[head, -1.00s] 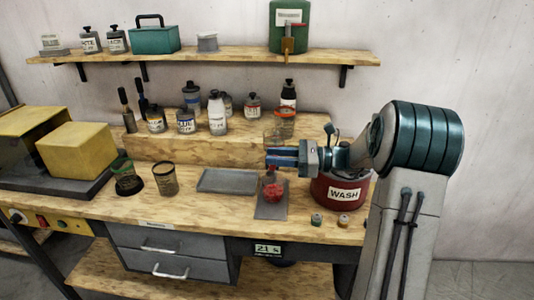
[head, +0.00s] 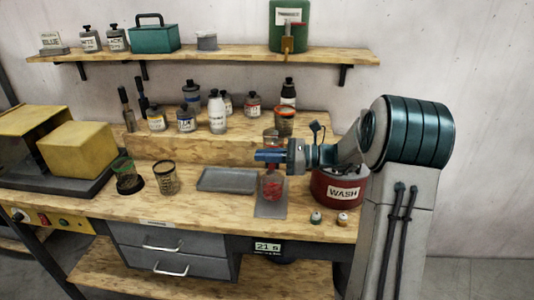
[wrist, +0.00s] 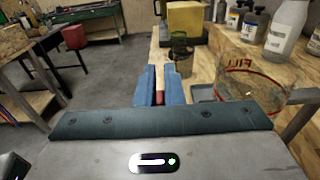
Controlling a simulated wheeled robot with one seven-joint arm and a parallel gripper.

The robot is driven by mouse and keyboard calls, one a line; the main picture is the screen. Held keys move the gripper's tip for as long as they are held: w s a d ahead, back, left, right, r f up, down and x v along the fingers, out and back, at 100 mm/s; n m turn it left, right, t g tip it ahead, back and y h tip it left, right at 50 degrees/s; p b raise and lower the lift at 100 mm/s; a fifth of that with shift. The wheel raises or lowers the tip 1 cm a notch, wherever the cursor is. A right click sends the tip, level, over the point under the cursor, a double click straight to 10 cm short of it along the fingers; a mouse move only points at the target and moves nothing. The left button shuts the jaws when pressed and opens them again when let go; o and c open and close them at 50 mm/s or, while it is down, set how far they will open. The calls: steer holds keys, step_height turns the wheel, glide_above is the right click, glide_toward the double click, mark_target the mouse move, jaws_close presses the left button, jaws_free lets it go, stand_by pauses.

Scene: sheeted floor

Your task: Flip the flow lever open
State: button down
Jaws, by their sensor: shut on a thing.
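A green canister (head: 283,38) with a white label stands on the upper shelf. Its brass tap (head: 287,46) points down in front, with a small red lever (head: 292,24) at the top; the lever's exact position is too small to tell. My gripper (head: 258,156) is well below it, over the right part of the bench. In the wrist view its blue fingers (wrist: 160,90) are shut on a small red thing (wrist: 160,98), mostly hidden between them. A clear beaker marked FILL (wrist: 250,90) stands close beside the fingers; it also shows on the raised step (head: 271,136).
A red WASH pot (head: 340,190) stands under my arm. A red item (head: 272,187) is on a grey pad below my gripper. Several bottles stand on the raised step (head: 170,150). A grey tray (head: 227,180) lies left; the air before the shelf (head: 230,54) is clear.

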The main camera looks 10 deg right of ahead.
steer(key=shift+w+a+f+g+h+p, duration=0.15)
steer(key=shift+a+g+h+p, duration=0.2)
steer(key=shift+h+p, duration=0.55)
steer(key=c, duration=1.5)
jaws_free()
steer(key=shift+c, duration=0.2)
steer(key=b+v, duration=0.2)
steer(key=v, duration=1.1)
steer(key=shift+d, duration=0.3)
